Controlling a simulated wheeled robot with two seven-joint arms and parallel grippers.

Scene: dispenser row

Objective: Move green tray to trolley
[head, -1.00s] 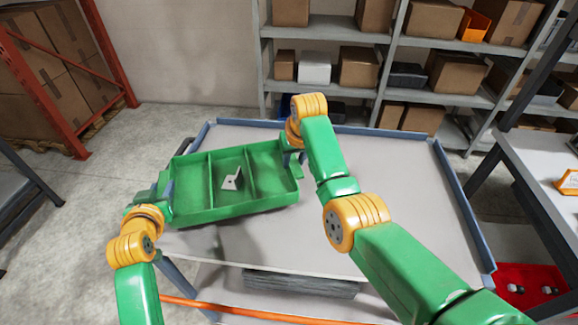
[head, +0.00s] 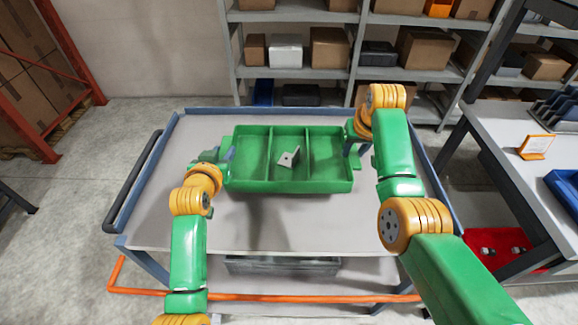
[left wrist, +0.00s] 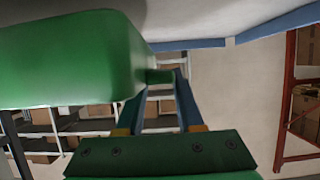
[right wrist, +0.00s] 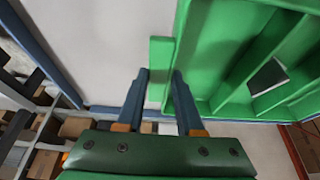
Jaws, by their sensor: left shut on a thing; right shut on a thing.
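The green tray (head: 245,175) has three compartments, with a small grey bracket (head: 289,158) lying in the middle one. The tray is over the back middle of the trolley's pale grey top (head: 300,225). A shadow shows on the top in front of it; I cannot tell how large any gap beneath is. My left gripper (head: 224,158) is shut on the tray's left tab, which also shows in the left wrist view (left wrist: 160,76). My right gripper (head: 352,142) is shut on the right tab, seen in the right wrist view (right wrist: 160,55).
The trolley has raised blue edges and a dark handle (head: 133,182) at left. A shelving rack (head: 295,73) with boxes stands behind. A workbench (head: 503,150) with an orange-framed sign and a blue bin (head: 566,190) is at right. The trolley top's front is clear.

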